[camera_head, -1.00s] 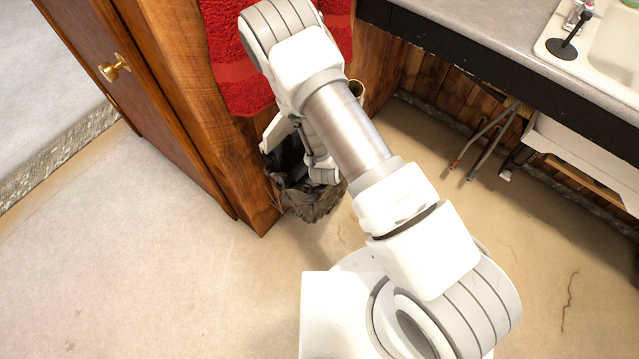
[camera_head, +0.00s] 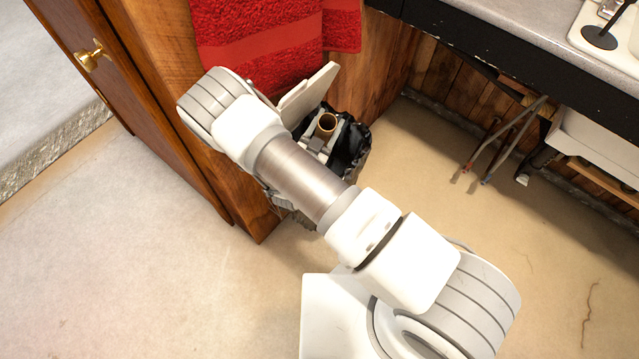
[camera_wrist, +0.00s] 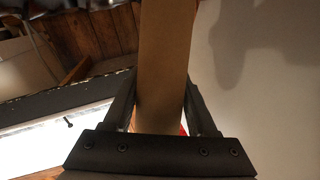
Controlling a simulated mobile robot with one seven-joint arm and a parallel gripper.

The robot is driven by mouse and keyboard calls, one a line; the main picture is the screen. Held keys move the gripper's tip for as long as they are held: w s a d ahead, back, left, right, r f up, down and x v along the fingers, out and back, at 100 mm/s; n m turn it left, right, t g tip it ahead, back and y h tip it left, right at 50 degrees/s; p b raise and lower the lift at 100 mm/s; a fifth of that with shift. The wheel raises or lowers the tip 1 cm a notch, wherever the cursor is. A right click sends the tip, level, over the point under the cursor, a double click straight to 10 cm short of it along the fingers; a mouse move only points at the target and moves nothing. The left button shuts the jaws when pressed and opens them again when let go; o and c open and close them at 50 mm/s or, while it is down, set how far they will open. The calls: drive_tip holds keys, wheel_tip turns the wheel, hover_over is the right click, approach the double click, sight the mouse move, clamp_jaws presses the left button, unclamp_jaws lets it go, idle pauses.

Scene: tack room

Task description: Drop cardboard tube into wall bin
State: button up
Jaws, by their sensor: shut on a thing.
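The cardboard tube (camera_head: 326,124) shows its open round end in the head view, over the bin's opening. In the wrist view the brown tube (camera_wrist: 163,60) runs up the middle between the two fingers. My gripper (camera_wrist: 160,105) is shut on the tube; in the head view my gripper (camera_head: 320,140) is partly hidden by my arm. The wall bin (camera_head: 358,150) has a black liner and stands against the wooden cabinet side. My forearm hides much of the bin, and the tube's lower end is hidden in the head view.
A red towel (camera_head: 265,40) hangs just behind my gripper. A wooden cabinet (camera_head: 170,110) with a brass knob stands at left. A counter (camera_head: 480,30) with a sink and pipes below is at right. The floor (camera_head: 150,270) in front is clear.

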sight(330, 128)
wheel_tip(330, 128, down, 3)
drive_tip(key=shift+f+b, duration=0.15)
drive_tip(key=shift+b, duration=0.55)
drive_tip(key=o, duration=1.4)
drive_tip(key=shift+c, duration=0.2)
drive_tip(key=shift+r, duration=0.45)
drive_tip(key=r, duration=0.2)
drive_tip(key=d+r+p, duration=0.1)
drive_tip(key=r, duration=0.1)
drive_tip(key=shift+s, duration=0.15)
drive_tip(key=s+d+r+p, duration=0.1)
drive_tip(key=s+d+r, duration=0.2)
drive_tip(key=d+r, duration=0.3)
drive_tip(key=d, duration=0.4)
drive_tip(key=shift+p, duration=0.35)
